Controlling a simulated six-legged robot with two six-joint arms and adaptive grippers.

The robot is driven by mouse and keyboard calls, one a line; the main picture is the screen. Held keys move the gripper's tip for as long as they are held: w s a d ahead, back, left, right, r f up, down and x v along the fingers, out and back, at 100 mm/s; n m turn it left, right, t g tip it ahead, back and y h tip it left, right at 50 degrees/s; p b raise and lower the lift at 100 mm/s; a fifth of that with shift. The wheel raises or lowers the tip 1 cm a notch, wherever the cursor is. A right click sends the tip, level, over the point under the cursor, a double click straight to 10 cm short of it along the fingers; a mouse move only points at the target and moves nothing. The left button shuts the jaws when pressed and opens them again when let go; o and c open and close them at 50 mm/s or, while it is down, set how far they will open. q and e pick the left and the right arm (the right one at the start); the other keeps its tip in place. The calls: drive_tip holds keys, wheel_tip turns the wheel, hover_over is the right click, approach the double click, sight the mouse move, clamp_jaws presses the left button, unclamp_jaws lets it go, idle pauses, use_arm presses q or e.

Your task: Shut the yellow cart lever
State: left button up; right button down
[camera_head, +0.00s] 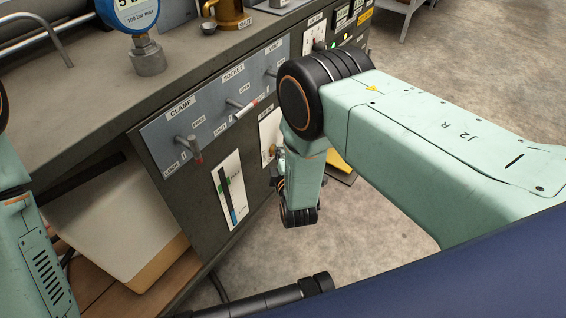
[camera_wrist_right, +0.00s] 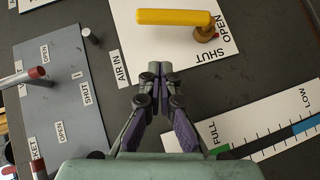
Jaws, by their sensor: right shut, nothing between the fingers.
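The yellow lever (camera_wrist_right: 175,17) shows at the top of the right wrist view. Its handle runs left from a brass pivot (camera_wrist_right: 205,33) on a white plate (camera_wrist_right: 150,50) marked AIR IN, SHUT and OPEN. The OPEN mark is right of the pivot and the SHUT mark is below it. My right gripper (camera_wrist_right: 153,72) is shut and empty, in front of the plate and below the handle in that view, with a visible gap between them. In the head view the white plate (camera_head: 268,132) is partly hidden behind my right arm. My left gripper is out of view.
A grey panel (camera_head: 215,112) with CLAMP, SOCKET and further levers is left of the plate. A gauge strip (camera_wrist_right: 265,130) marked FULL and LOW is below it in the wrist view. A pressure gauge (camera_head: 147,55) stands on the worktop. Open floor (camera_head: 370,215) lies to the right.

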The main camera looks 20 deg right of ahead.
drive_tip(key=w+d+f+b, duration=0.2)
drive_tip(key=w+d, duration=0.1)
drive_tip(key=w, duration=0.2)
drive_tip(key=shift+w+d+b, duration=0.2)
drive_tip(key=shift+w+b, duration=0.1)
drive_tip(key=shift+w, duration=0.05)
drive_tip(key=shift+w+d+r, duration=0.1)
